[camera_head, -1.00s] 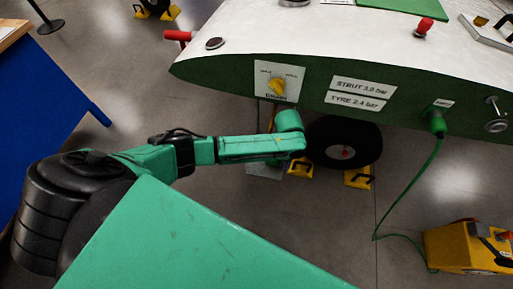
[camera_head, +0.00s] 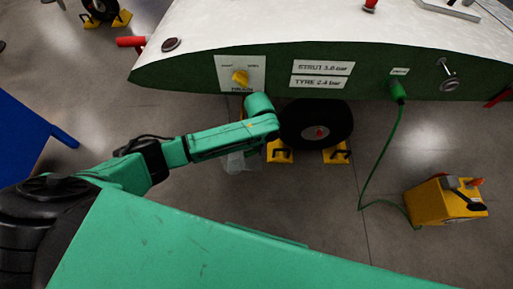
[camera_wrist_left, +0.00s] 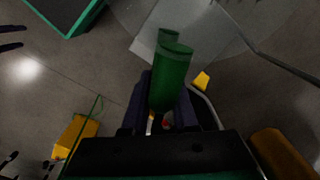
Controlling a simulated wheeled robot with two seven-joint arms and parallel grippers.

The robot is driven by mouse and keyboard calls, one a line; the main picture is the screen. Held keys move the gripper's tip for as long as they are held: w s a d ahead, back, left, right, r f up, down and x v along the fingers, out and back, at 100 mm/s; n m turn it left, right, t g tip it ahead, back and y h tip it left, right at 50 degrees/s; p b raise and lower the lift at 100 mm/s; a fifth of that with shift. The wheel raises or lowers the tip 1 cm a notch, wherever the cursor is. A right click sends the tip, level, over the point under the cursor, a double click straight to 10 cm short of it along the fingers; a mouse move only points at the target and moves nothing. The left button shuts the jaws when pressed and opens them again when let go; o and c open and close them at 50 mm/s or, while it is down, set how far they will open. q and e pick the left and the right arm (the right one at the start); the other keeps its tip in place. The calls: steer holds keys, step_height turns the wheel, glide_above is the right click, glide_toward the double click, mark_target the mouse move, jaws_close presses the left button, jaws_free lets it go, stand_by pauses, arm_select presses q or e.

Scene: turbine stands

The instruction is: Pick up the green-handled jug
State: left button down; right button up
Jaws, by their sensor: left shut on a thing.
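The green-handled jug shows in the left wrist view, with its green handle (camera_wrist_left: 172,78) between my left gripper's dark fingers and its clear body (camera_wrist_left: 120,18) beyond. My left gripper (camera_wrist_left: 165,105) is shut on the handle. In the head view my green left arm hides the gripper and the handle. Part of the clear jug body (camera_head: 240,162) shows just below the forearm, over the grey floor. I cannot tell whether the jug holds liquid.
A white-topped green wing (camera_head: 300,30) spans the back, with a black wheel (camera_head: 316,124) and yellow chocks (camera_head: 337,153) below. A green hose (camera_head: 377,160) runs to a yellow cart (camera_head: 440,200) at right. A blue stand (camera_head: 25,135) is at left. Floor between is clear.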

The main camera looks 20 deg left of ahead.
arm_select(q)
steer(key=w+d+b, duration=0.2)
steer(key=d+b, duration=0.1)
steer(key=d, duration=0.6)
steer(key=w+d+b, duration=0.3)
steer(key=d, duration=0.6)
steer(key=s+a+r+n+p, duration=0.3)
steer(key=s+a+r+p, duration=0.2)
steer(key=a+r, duration=0.4)
steer(key=s+a+r+n+p, duration=0.3)
steer(key=s+a+r+p, duration=0.3)
steer(key=a+r, duration=0.4)
steer(key=a, duration=0.5)
steer(key=shift+s+a+r+n+p, duration=0.2)
steer(key=shift+a+r+n+p, duration=0.05)
steer(key=shift+a+n+p, duration=0.15)
